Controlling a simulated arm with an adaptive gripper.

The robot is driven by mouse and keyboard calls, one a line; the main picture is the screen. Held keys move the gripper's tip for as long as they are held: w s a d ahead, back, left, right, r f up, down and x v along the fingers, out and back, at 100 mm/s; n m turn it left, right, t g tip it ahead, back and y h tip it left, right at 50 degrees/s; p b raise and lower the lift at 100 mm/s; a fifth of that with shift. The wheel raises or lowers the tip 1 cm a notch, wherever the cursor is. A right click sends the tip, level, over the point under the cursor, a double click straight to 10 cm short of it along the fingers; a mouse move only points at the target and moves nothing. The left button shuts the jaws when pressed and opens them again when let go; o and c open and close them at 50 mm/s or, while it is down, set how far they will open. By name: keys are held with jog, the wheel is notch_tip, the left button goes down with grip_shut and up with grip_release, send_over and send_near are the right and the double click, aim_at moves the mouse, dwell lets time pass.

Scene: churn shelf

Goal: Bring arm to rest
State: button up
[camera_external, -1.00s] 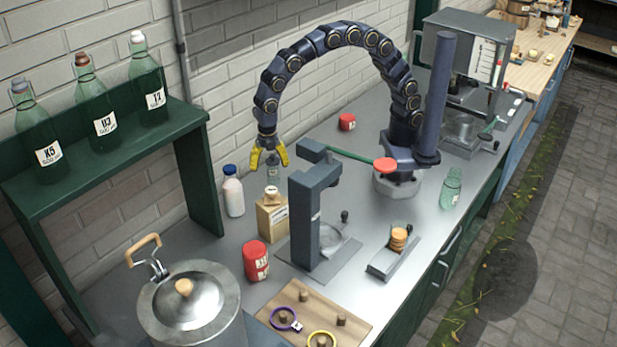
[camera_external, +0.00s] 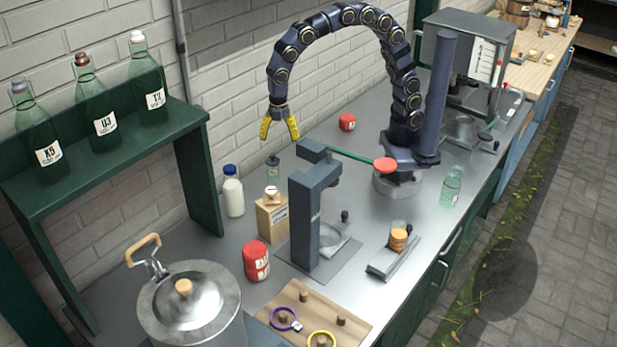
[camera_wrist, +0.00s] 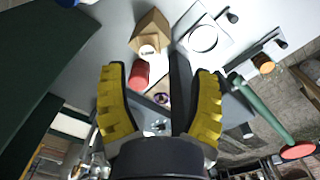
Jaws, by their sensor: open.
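My gripper (camera_external: 279,129) has yellow fingers spread apart with nothing between them. It points down and hangs in the air above the back of the grey counter (camera_external: 370,205), near the brick wall. It is above and behind the small wooden box (camera_external: 272,216) and the dark grey press (camera_external: 313,205). In the wrist view the open yellow fingers (camera_wrist: 160,100) frame the red can (camera_wrist: 139,75) and the press far below. My arm arches up from its base beside the dark column.
The press's green lever with a red knob (camera_external: 386,164) reaches toward my base. A white bottle (camera_external: 233,192), a red can (camera_external: 256,261) and a metal churn (camera_external: 190,305) stand left and in front. A green shelf (camera_external: 180,122) holds several bottles. Air around my gripper is clear.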

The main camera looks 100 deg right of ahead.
jog(key=s+d+r+m, duration=0.4)
jog(key=s+d+m, duration=0.45)
jog(key=s, duration=0.35)
jog(key=s+d+f+m+g, duration=0.1)
jog(key=s+d+m, duration=0.1)
jog(key=s, duration=0.5)
jog(key=s+d+f+m, duration=0.1)
jog(key=s+d+m, duration=0.1)
jog(key=s+m, duration=0.2)
jog(key=s, duration=0.3)
jog(key=shift+s+d+f+m+g, duration=0.25)
jog(key=shift+d+m+g, duration=0.05)
jog(key=shift+m+g, duration=0.1)
